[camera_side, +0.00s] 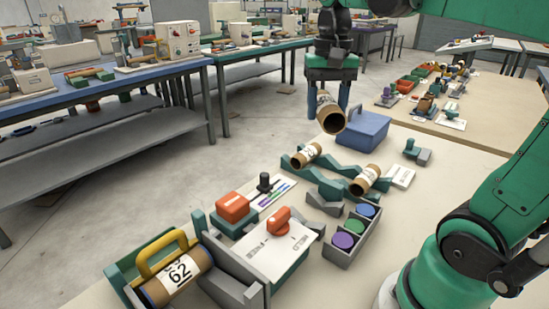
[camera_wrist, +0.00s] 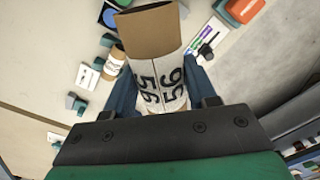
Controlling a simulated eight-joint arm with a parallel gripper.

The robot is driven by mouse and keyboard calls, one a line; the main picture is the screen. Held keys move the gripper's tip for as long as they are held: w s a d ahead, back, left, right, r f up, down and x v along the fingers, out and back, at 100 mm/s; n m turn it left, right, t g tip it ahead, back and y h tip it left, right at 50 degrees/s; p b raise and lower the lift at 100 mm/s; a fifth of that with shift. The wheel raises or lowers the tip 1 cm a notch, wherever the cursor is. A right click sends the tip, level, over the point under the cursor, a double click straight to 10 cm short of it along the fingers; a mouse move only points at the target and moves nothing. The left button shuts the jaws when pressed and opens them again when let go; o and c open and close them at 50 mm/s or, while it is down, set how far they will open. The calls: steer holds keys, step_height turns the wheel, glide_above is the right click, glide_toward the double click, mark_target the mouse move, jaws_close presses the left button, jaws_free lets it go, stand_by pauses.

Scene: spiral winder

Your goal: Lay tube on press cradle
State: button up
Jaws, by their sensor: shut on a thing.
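My gripper (camera_side: 328,100) is shut on a brown cardboard tube (camera_side: 331,119) with a white label and holds it above the table, near the blue box. In the wrist view the held tube (camera_wrist: 155,55) lies between the blue fingers, with large black digits on its label and its open end upward in the picture. At the lower left in the side view, another tube (camera_side: 178,282) marked 62 lies in a teal-and-grey cradle fixture (camera_side: 118,280) under a yellow handle (camera_side: 160,252). I cannot tell for sure which holder is the press cradle.
A teal wavy rack (camera_side: 335,170) holds two tubes (camera_side: 306,155). Nearby are a blue box (camera_side: 363,135), a grey tray (camera_side: 343,252) with coloured round pieces, an orange knob (camera_side: 279,221) on a white panel, and an orange block (camera_side: 232,207). Other benches stand behind.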

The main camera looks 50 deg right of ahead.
steer(key=m, duration=0.7)
steer(key=shift+r+m, duration=0.1)
steer(key=shift+m, duration=0.6)
steer(key=shift+f, duration=0.25)
step_height(320, 180, down, 19)
steer(key=shift+f, duration=0.2)
steer(key=shift+f, duration=0.15)
steer(key=shift+f, duration=0.35)
steer(key=shift+f, duration=0.1)
